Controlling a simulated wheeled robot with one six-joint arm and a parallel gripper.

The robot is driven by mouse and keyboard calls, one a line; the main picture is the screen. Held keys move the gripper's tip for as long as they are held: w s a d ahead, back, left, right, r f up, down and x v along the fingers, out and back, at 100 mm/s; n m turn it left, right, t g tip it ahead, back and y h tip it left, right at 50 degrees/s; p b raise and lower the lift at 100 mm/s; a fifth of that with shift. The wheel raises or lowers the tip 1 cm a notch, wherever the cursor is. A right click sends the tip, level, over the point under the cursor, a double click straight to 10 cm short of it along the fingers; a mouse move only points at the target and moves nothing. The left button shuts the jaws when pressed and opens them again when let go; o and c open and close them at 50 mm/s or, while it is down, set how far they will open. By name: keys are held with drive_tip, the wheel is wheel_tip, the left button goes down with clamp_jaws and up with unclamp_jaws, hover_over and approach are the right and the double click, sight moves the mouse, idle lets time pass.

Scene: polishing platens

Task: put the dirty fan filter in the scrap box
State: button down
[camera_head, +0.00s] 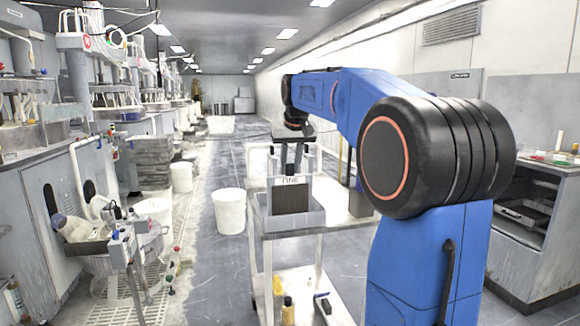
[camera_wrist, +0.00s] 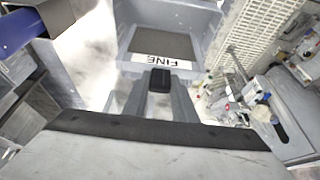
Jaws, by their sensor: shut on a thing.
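The fan filter (camera_head: 291,198) is a dark, ribbed panel with a white strip marked "FINE" along its top. It stands upright at the grey open box (camera_head: 309,217) on the cart, and the box wall hides its lower part. My gripper (camera_head: 291,172) is above the filter and shut on its top edge. In the wrist view, the filter (camera_wrist: 165,44) shows with its label upside down, just beyond my gripper (camera_wrist: 160,92), and the box (camera_wrist: 205,18) surrounds its lower part. I cannot tell whether the filter touches the box floor.
The white cart (camera_head: 262,226) carries the box and has bottles on its lower shelf. White buckets (camera_head: 229,212) stand on the floor to the left, near polishing machines. A grey workbench (camera_head: 532,235) is at the right. The aisle behind is mostly clear.

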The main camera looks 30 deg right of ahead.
drive_tip(key=shift+f, duration=0.1)
drive_tip(key=c, duration=1.5)
unclamp_jaws()
drive_tip(key=shift+o, duration=0.2)
drive_tip(key=v, duration=1.2)
drive_tip(key=shift+s, duration=0.1)
drive_tip(key=s+a+f+n, duration=0.1)
drive_tip(key=s+a+f, duration=0.4)
drive_tip(key=s+f, duration=0.6)
drive_tip(key=s+a+f+n, duration=0.1)
drive_tip(key=s+a+f, duration=0.4)
drive_tip(key=s+f, duration=0.6)
drive_tip(key=s+a+f+n+y, duration=0.1)
drive_tip(key=s+a+f, duration=0.5)
drive_tip(key=s+f, duration=0.5)
wheel_tip(320, 180, down, 3)
drive_tip(key=shift+s+f+t, duration=0.1)
drive_tip(key=shift+s+t, duration=0.2)
drive_tip(key=shift+s, duration=0.05)
